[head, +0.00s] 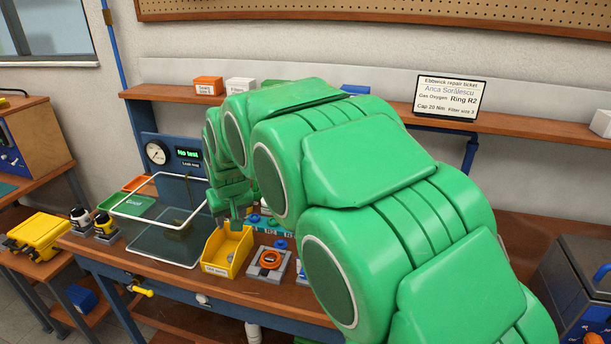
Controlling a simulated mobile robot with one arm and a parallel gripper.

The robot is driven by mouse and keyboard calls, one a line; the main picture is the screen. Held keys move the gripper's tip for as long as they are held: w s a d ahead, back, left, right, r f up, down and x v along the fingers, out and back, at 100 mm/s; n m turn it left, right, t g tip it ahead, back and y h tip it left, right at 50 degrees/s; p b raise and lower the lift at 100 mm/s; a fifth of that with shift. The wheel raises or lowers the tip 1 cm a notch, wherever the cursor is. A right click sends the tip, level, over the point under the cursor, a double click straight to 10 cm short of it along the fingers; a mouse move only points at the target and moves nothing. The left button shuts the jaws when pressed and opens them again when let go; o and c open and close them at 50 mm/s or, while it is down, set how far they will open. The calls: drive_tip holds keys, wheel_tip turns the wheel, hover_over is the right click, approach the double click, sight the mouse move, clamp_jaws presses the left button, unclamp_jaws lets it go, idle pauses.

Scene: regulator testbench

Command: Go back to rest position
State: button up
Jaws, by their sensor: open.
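My green arm fills the middle and right of the head view and reaches forward over the bench. My gripper (234,217) is at its end, pointing down just above the back of a yellow bin (221,258). Its dark fingers stand apart, and I see nothing between them. I cannot tell whether the fingertips are inside the bin's rim. My arm hides much of the bench behind and to the right of the bin.
A white-framed transparent guard (160,245) stands left of the bin, near the gauge panel (172,160). A grey fixture with an orange ring (270,262) is right of the bin. A repair ticket (448,98) stands on the shelf (510,128). A yellow case (38,234) is far left.

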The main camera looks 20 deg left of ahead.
drive_tip(key=s+d+r+m+g+h, duration=0.1)
drive_tip(key=s+d+m, duration=0.1)
drive_tip(key=d, duration=0.9)
drive_tip(key=s+d+r+m+h, duration=0.1)
drive_tip(key=s+d+r, duration=0.15)
drive_tip(key=d, duration=0.85)
drive_tip(key=s+d+r+m+g+h, duration=0.1)
drive_tip(key=s+d+m, duration=0.15)
drive_tip(key=d, duration=0.75)
drive_tip(key=s+d+f+m+g, duration=0.1)
drive_tip(key=s+d, duration=0.8)
drive_tip(key=s, duration=0.3)
drive_tip(key=s+d+f+m+g, duration=0.1)
drive_tip(key=s+d+m+g, duration=0.1)
drive_tip(key=s+d, duration=0.7)
drive_tip(key=s, duration=0.3)
drive_tip(key=shift+s+d, duration=0.15)
drive_tip(key=shift+s, duration=0.1)
drive_tip(key=shift+m, duration=0.25)
